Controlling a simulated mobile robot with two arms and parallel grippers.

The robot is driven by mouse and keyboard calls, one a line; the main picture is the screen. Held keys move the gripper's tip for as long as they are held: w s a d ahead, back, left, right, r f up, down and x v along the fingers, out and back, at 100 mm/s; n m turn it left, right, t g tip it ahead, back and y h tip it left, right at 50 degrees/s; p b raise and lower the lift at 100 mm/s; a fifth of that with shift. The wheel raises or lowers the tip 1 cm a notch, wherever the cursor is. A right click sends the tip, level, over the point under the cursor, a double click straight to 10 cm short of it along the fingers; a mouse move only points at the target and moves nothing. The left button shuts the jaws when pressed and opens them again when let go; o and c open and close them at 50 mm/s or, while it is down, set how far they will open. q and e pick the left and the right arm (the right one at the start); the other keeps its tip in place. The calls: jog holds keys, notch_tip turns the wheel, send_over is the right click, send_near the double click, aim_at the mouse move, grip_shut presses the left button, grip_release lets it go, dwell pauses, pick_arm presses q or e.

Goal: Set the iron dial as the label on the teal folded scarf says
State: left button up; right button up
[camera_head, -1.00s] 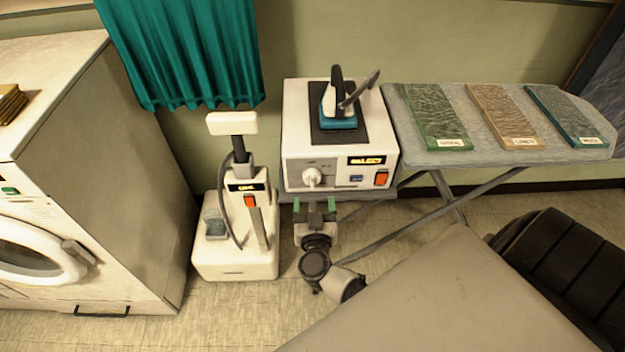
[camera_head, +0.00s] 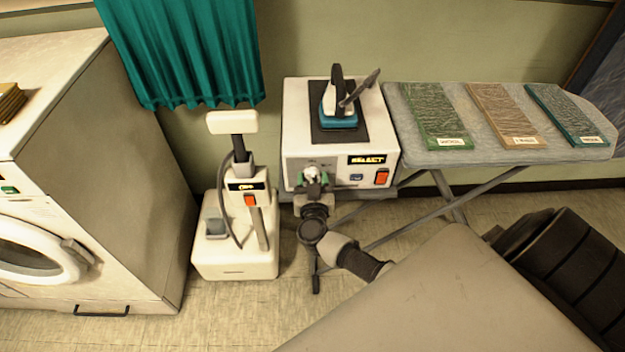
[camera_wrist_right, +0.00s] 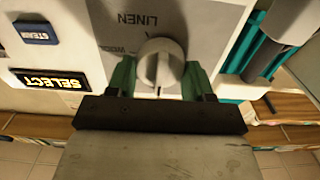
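The iron dial (camera_wrist_right: 160,62), a pale round knob, is on the front of the white ironing station (camera_head: 298,152). My right gripper (camera_head: 312,177) is at the dial; in the wrist view its green fingers (camera_wrist_right: 160,78) lie against both sides of the knob, closed on it. "LINEN" is readable beside the knob; other marks are partly hidden. The teal folded scarf (camera_head: 562,112) lies at the right on the ironing board. Its white label (camera_head: 591,140) is too small to read. My left gripper is not in view.
A green scarf (camera_head: 436,112) and a tan scarf (camera_head: 502,110) lie on the ironing board (camera_head: 470,153). The iron (camera_head: 338,110) rests on the station. A lit display (camera_wrist_right: 50,80) reads "SELECT". A white upright steamer (camera_head: 235,262) stands close on the left.

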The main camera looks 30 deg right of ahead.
jog(key=c, duration=0.3)
jog(key=shift+c, duration=0.2)
jog(key=m+p, duration=0.1)
jog(key=m, duration=0.2)
jog(key=shift+s+m, duration=0.1)
jog(key=shift+m, duration=0.3)
jog(key=m, duration=0.4)
jog(key=shift+d+f+m, duration=0.1)
jog(key=shift+f+m, duration=0.1)
jog(key=shift+m, duration=0.1)
jog(key=m+b, duration=0.1)
jog(key=m, duration=0.4)
jog(key=shift+s+f+b, duration=0.1)
jog(key=shift+f+b, duration=0.05)
jog(key=shift+b, duration=0.25)
jog(key=m+b, duration=0.2)
jog(key=m, duration=0.4)
jog(key=shift+d+m, duration=0.1)
jog(key=shift+m, duration=0.3)
